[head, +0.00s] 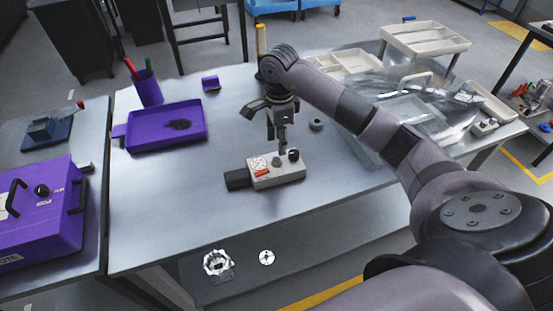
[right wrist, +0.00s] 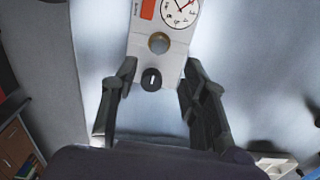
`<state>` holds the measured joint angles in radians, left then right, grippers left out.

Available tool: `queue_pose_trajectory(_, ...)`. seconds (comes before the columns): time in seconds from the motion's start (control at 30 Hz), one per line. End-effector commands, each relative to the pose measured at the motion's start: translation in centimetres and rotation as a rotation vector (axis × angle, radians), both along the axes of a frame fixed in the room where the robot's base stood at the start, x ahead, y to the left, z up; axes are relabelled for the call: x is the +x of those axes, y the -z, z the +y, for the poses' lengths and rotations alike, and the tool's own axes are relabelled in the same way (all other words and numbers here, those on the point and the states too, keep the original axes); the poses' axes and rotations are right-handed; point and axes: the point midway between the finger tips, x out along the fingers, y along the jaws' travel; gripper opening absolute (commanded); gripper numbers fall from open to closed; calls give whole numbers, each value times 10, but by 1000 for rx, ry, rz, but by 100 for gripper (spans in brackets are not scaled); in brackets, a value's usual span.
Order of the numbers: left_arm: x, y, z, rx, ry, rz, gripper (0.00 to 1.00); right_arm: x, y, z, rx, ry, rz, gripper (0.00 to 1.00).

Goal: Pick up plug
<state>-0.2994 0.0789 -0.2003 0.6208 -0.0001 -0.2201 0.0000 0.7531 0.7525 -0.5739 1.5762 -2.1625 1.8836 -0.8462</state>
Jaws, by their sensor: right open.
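My right gripper (head: 276,146) is open above a small white device on the table. In the right wrist view its two fingers (right wrist: 160,72) stand apart at either side of the device's end. The device (head: 264,181) has a dial, an orange patch and a grey round knob (right wrist: 159,43). A black round piece with a white mark (right wrist: 151,79) sits at its end, between the fingertips in that picture; it also shows in the head view (head: 294,155). It may be the plug, but I cannot tell for sure. Contact is not visible. My left gripper is not in view.
A small dark round part (head: 316,124) lies behind the device. A purple tray (head: 140,143) and a pen cup (head: 148,92) stand at the left, a purple case (head: 45,215) further left. Clear bins (head: 405,128) crowd the right. The table's front left is clear.

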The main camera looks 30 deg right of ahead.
Motion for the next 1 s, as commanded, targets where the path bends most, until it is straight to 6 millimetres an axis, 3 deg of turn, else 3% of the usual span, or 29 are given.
queue_pose_trajectory(0.27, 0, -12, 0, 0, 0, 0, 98, -2, 20, 3, 2, -1, 4, 41)
queue_pose_trajectory(0.4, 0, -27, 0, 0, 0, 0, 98, -4, 40, 6, 4, 0, 5, 41)
queue_pose_trajectory(0.57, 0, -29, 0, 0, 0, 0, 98, -3, 60, 4, 1, 1, 1, 41)
queue_pose_trajectory(0.83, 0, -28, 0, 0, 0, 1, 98, -2, 63, 4, 1, -1, -1, 40)
queue_pose_trajectory(1.0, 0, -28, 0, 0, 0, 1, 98, -2, 63, 4, 1, -1, -1, 29)
